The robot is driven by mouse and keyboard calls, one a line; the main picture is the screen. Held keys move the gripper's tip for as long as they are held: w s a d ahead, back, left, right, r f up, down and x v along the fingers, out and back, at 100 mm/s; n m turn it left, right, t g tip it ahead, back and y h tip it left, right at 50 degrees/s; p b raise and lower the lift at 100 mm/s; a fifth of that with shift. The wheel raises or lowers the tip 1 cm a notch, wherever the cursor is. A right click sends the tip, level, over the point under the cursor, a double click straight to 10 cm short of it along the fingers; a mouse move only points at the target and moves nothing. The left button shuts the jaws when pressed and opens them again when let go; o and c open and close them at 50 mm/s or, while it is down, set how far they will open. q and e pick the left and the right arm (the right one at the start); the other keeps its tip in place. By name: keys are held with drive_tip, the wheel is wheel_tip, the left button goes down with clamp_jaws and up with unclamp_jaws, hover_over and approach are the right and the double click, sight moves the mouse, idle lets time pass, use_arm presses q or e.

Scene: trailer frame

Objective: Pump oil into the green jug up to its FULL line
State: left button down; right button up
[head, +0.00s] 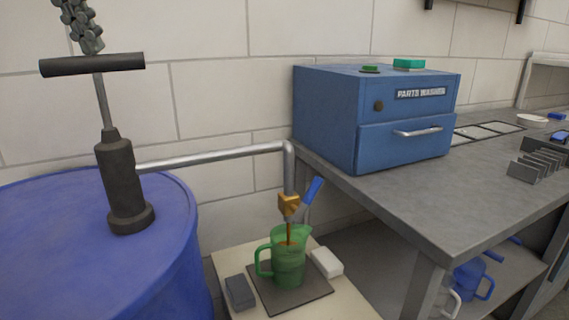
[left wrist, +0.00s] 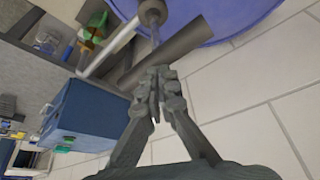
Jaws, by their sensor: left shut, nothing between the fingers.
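The green jug (head: 287,258) stands upright on a dark square plate (head: 318,289), under the brass spout (head: 289,203). A thin amber oil stream (head: 290,236) runs from the spout into the jug. The oil level and the FULL line are too small to make out. The hand pump (head: 122,180) stands on the blue drum (head: 60,215), its rod showing below the black crossbar handle (head: 92,64). My left gripper (head: 92,48) is shut and empty, just above the handle's middle. The left wrist view shows its closed fingers (left wrist: 157,82) by the handle (left wrist: 165,55); contact is unclear. My right gripper is out of view.
A lever with a blue grip (head: 313,190) rises beside the spout. A dark block (head: 240,291) and a white block (head: 327,262) flank the jug. The blue parts washer (head: 385,115) stands on the grey bench (head: 475,185) at right. Mugs (head: 470,280) sit below.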

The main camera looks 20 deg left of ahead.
sight(88, 60)
use_arm(q)
drive_tip(key=shift+f+b, duration=0.7)
drive_tip(key=shift+f, duration=2)
wheel_tip(88, 60, up, 3)
drive_tip(key=p, duration=0.3)
drive_tip(key=shift+r+p, duration=0.15)
drive_tip(key=shift+p, duration=0.2)
drive_tip(key=shift+r, duration=3.9)
